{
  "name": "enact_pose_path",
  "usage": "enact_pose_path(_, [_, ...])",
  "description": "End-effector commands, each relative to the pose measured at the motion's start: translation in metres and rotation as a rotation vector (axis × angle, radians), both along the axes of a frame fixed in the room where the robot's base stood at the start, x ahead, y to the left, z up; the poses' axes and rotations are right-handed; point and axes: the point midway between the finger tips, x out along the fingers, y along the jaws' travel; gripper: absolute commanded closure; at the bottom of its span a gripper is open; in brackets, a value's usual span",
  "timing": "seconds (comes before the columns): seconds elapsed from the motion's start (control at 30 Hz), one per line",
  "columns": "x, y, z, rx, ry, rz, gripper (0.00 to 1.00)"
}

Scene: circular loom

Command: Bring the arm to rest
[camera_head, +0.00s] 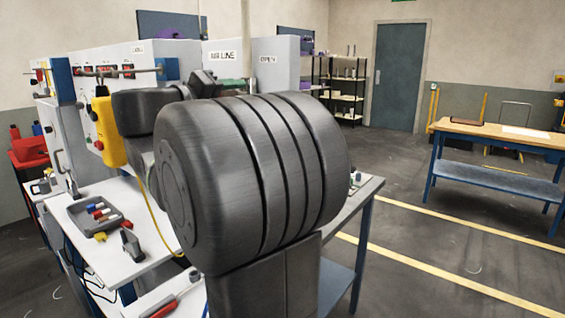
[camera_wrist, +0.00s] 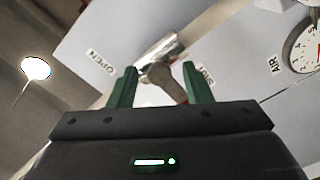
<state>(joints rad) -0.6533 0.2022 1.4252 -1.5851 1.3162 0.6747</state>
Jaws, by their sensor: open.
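In the wrist view, my gripper (camera_wrist: 159,72) is open, with its two green fingers apart. A valve with a silver body (camera_wrist: 163,50) and a brownish lever (camera_wrist: 168,84) shows between and beyond the fingertips. The lever lies between the words OPEN and SHUT on a pale panel (camera_wrist: 110,40). I cannot tell whether either finger touches the lever.
A round gauge (camera_wrist: 306,45) marked AIR is right of the valve. In the head view, a white bench (camera_head: 110,255) holds a grey tray (camera_head: 82,214) with coloured pieces. A yellow pendant (camera_head: 108,130) hangs near my arm. A wooden-topped table (camera_head: 500,133) stands right, with open floor before it.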

Motion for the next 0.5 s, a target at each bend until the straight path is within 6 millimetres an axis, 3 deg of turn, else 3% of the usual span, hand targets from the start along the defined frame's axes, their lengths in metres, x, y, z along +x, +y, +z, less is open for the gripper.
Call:
enact_pose_path(0.2, [-0.0002, 0.0001, -0.0017, 0.128, -0.101, 0.000, 0.55])
enact_pose_path(0.5, [-0.0001, 0.0002, 0.0003, 0.183, -0.143, 0.000, 0.55])
